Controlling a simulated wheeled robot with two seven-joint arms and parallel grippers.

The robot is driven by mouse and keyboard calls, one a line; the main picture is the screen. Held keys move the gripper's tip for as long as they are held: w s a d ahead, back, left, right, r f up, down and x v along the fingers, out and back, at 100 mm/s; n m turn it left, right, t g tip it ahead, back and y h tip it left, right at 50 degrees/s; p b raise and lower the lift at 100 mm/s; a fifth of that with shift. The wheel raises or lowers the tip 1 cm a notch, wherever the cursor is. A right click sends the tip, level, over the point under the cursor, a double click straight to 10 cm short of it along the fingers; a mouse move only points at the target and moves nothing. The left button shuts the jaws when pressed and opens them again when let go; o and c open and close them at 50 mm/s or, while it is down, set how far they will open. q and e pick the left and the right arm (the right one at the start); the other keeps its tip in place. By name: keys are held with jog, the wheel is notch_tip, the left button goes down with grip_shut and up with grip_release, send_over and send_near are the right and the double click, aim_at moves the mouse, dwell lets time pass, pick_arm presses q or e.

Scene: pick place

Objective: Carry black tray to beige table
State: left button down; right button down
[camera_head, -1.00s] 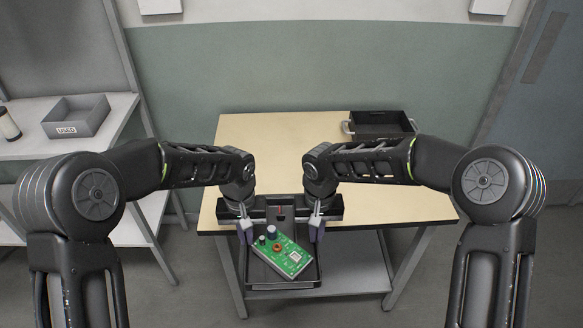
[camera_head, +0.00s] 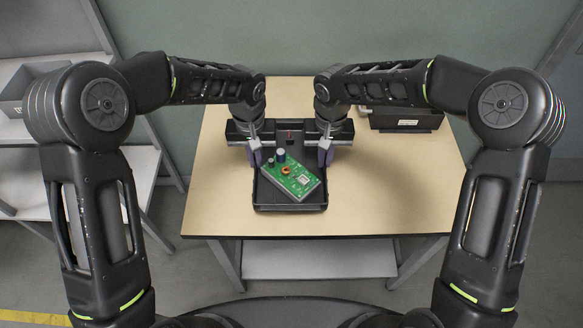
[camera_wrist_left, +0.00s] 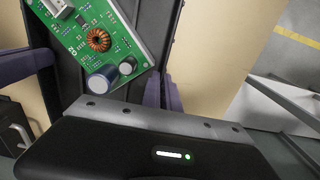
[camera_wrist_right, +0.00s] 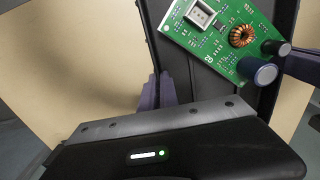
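The black tray (camera_head: 290,207) is over the front middle of the beige table (camera_head: 400,190) in the head view. A green circuit board (camera_head: 302,181) lies tilted in it, with a copper coil and dark capacitors. My left gripper (camera_head: 255,158) is at the tray's left side and my right gripper (camera_head: 325,154) at its right side. Both are shut on the tray's side walls. The tray also shows in the left wrist view (camera_wrist_left: 68,75) and the right wrist view (camera_wrist_right: 180,66). I cannot tell whether the tray's underside touches the tabletop.
A second black bin (camera_head: 405,122) stands at the table's back right, partly behind my right arm. A grey bin (camera_head: 28,84) sits on a shelf (camera_head: 140,165) to the left. The tabletop is clear on both sides of the tray.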

aim_at(257, 170)
pick_arm(q)
jog(key=shift+r, duration=0.1)
pick_arm(e)
jog(key=shift+r, duration=0.1)
dwell(0.3)
pick_arm(q)
jog(key=shift+f+b, duration=0.3)
pick_arm(e)
jog(key=shift+f, duration=0.3)
